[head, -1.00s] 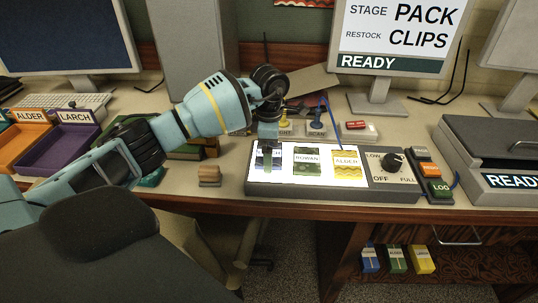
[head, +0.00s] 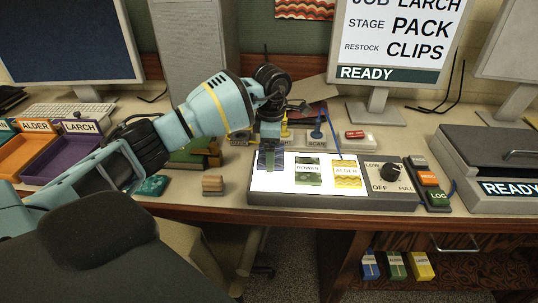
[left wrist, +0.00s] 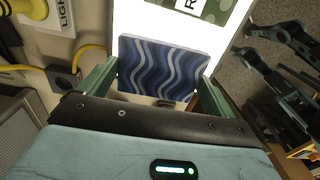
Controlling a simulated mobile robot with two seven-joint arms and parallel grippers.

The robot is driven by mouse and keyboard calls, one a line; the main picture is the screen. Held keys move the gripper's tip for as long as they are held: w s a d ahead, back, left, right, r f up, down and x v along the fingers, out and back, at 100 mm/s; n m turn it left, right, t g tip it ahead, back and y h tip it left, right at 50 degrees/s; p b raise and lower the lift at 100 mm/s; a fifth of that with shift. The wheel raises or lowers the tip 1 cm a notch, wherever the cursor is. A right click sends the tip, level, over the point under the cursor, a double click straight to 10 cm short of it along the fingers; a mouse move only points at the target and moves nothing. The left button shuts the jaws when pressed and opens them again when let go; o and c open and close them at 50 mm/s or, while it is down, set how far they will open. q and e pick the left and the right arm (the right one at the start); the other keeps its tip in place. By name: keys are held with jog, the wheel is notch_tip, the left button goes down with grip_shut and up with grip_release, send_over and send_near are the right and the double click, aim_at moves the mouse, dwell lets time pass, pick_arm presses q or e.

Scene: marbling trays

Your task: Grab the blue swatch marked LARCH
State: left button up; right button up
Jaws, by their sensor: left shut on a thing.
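My left gripper (head: 270,148) is over the left end of the lit panel (head: 317,199). It is shut on the blue swatch (head: 271,162), which hangs at its fingertips, seemingly just above the panel. In the left wrist view the blue swatch (left wrist: 160,68), with pale wavy stripes, sits between the two green fingers. I cannot read its label. A green swatch marked ROWAN (head: 307,178) and a yellow swatch marked ALDER (head: 347,181) lie on the panel. My right gripper is not in view.
A purple tray marked LARCH (head: 62,157) and an orange tray marked ALDER (head: 22,160) stand at the left. A wooden block (head: 212,185) is left of the panel. A dial (head: 390,170) and buttons are at its right. A screen (head: 400,40) stands behind.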

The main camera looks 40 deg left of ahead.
pick_arm(q)
jog(key=s+d+p, duration=0.1)
jog(key=s+d+r+p, duration=0.1)
jog(key=s+d, duration=0.1)
jog(key=s+d+r+p, duration=0.1)
jog(key=s+d+p, duration=0.1)
jog(key=shift+d+r, duration=0.2)
jog(key=s+d, duration=0.6)
jog(key=shift+f, duration=0.35)
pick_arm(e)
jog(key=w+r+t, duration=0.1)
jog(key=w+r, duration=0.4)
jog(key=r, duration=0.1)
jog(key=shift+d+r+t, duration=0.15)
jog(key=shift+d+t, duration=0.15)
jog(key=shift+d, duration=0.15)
pick_arm(q)
jog(key=shift+s+d, duration=0.1)
jog(key=shift+s, duration=0.05)
